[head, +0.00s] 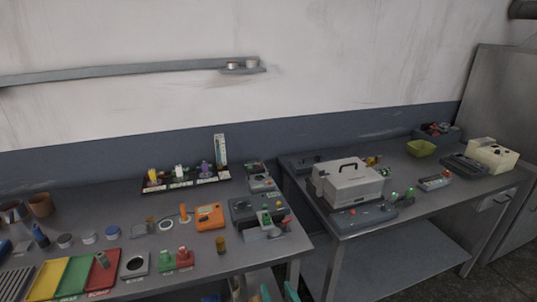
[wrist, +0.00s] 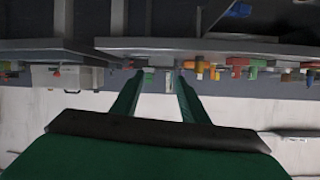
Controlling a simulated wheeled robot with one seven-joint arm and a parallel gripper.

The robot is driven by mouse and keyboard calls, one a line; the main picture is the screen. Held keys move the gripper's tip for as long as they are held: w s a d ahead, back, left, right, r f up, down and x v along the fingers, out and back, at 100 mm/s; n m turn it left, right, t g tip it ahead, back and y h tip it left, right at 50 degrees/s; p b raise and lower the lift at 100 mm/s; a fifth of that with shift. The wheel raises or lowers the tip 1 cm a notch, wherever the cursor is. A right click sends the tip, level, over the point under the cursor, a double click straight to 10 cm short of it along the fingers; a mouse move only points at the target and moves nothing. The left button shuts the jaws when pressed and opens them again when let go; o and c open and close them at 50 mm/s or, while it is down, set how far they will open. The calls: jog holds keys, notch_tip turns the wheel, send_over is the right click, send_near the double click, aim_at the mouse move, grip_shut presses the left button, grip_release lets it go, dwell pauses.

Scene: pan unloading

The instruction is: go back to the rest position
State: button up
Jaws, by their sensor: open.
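My gripper (wrist: 158,82) is in the wrist view with its two green fingers spread apart and nothing between them. That view appears upside down, with table edges across its upper part. In the head view, two small teal tips at the bottom edge look like the fingers of my gripper (head: 278,293), in front of the left table's right end. The rest of my arm is out of the head view. No object touches the fingers in the wrist view.
The left table (head: 120,210) holds yellow, green and red trays, an orange device (head: 210,217) and several small items. The right table (head: 425,207) holds a grey case (head: 350,187), a yellow-green bowl (head: 421,148) and devices. A gap separates the tables. A wall shelf (head: 130,70) is above.

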jog(key=s+a+f+m+h, duration=0.1)
jog(key=s+f+m+h, duration=0.2)
jog(key=s+f, duration=1.15)
jog(key=s+a+r+n+t, duration=0.1)
jog(key=s+r, duration=0.2)
jog(key=s, duration=1.7)
jog(key=shift+a+t, duration=0.2)
jog(key=shift+t, duration=0.2)
